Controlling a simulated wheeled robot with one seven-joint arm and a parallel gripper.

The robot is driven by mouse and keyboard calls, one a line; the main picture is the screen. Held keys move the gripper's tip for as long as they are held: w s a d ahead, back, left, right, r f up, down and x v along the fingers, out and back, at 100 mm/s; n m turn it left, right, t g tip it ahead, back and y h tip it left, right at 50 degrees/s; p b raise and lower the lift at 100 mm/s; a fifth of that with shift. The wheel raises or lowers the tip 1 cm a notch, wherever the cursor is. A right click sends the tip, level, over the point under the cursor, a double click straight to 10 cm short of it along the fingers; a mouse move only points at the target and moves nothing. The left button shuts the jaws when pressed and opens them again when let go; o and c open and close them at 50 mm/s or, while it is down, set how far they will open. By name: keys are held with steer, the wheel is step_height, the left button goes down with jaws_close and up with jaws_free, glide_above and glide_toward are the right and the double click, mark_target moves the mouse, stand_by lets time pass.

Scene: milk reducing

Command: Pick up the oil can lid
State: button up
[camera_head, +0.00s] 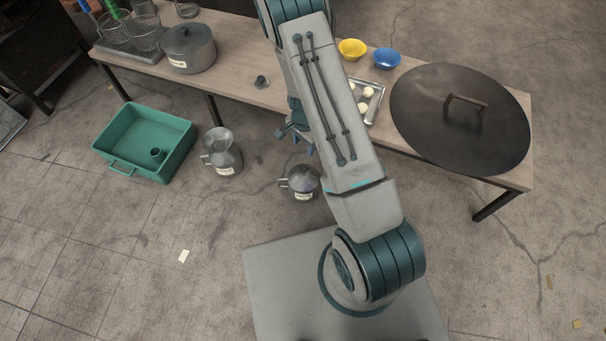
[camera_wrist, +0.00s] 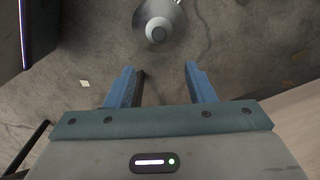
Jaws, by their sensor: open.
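A grey metal can (camera_head: 303,184) with a pale label and a side handle stands on the floor by the table. A rounded top with a small knob shows on it; I cannot tell whether this is a separate lid. In the wrist view, a grey round can top (camera_wrist: 158,14) with a knob (camera_wrist: 157,34) lies ahead of my fingertips. My gripper (camera_wrist: 160,70) is open, with nothing between its blue fingers. In the head view, my gripper (camera_head: 298,140) is above and behind the can, partly hidden by my arm.
A wooden table (camera_head: 235,65) holds a pot (camera_head: 188,50), a small dark object (camera_head: 262,82), bowls, a tray and a large round lid (camera_head: 460,118). A second can (camera_head: 222,155) and a green crate (camera_head: 145,142) stand on the floor to the left.

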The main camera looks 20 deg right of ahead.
steer(key=b, duration=0.3)
glide_above(303, 168)
steer(key=f, duration=0.8)
steer(key=shift+w+d+f, duration=0.15)
steer(key=shift+w+f, duration=0.05)
steer(key=shift+f, duration=0.15)
step_height(303, 168, down, 5)
steer(key=b, duration=0.3)
steer(key=shift+s+f, duration=0.1)
steer(key=shift+s, duration=0.05)
jaws_close()
steer(key=shift+r, duration=0.2)
